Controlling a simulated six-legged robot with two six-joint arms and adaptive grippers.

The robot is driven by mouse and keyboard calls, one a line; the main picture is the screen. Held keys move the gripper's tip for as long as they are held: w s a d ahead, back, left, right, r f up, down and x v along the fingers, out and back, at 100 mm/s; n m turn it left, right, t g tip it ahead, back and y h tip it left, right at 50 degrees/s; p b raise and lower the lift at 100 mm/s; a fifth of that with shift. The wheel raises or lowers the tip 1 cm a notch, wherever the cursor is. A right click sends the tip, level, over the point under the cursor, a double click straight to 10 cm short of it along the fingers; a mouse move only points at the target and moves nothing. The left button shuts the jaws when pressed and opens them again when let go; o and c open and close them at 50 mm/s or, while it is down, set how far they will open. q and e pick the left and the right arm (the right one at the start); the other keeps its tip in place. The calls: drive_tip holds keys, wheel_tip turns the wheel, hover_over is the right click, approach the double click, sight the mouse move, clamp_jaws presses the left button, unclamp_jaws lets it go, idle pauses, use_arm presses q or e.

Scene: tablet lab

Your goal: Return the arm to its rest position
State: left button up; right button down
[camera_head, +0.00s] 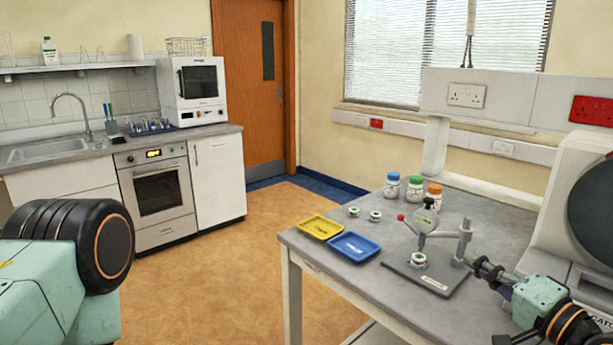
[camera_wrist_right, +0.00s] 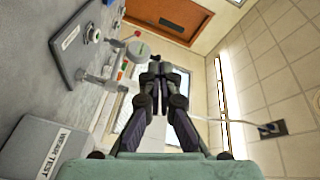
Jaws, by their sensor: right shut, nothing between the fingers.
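My right gripper (camera_head: 480,262) is at the right of the bench in the head view, close to the post of a gauge stand (camera_head: 463,242). In the right wrist view, its dark fingers (camera_wrist_right: 156,66) are together with nothing between them. I cannot tell whether the gripper touches the stand. My right arm comes in from the lower right. My left arm shows at the lower left of the head view; its gripper is out of view.
A grey bench (camera_head: 322,262) holds a yellow tray (camera_head: 320,227), a blue tray (camera_head: 354,247), two small round pieces and three capped bottles (camera_head: 414,190). A large white machine (camera_head: 570,210) stands at right. The floor (camera_head: 225,270) left of the bench is clear.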

drive_tip(key=s+a+f+n+g+h+b, duration=0.1)
drive_tip(key=s+a+f+g, duration=0.15)
drive_tip(key=f, duration=0.45)
drive_tip(key=s+a+f+n+g+h+b, duration=0.1)
drive_tip(key=s+f+n+g, duration=0.2)
drive_tip(key=f, duration=0.5)
drive_tip(key=s+a+f+g+h, duration=0.1)
drive_tip(key=s+f+g+h, duration=0.15)
drive_tip(key=s+f, duration=0.35)
drive_tip(key=s+a+f+n+g+h+b, duration=0.1)
drive_tip(key=s+f+g, duration=0.3)
drive_tip(key=s+f, duration=0.4)
drive_tip(key=s+a+f+n+g+h+b, duration=0.1)
drive_tip(key=s+f+n+g, duration=0.3)
drive_tip(key=s+f, duration=0.5)
drive_tip(key=s+b, duration=0.1)
drive_tip(key=s, duration=0.5)
drive_tip(key=shift+g, duration=0.3)
drive_tip(key=shift+w, duration=0.1)
drive_tip(key=shift+a, duration=0.15)
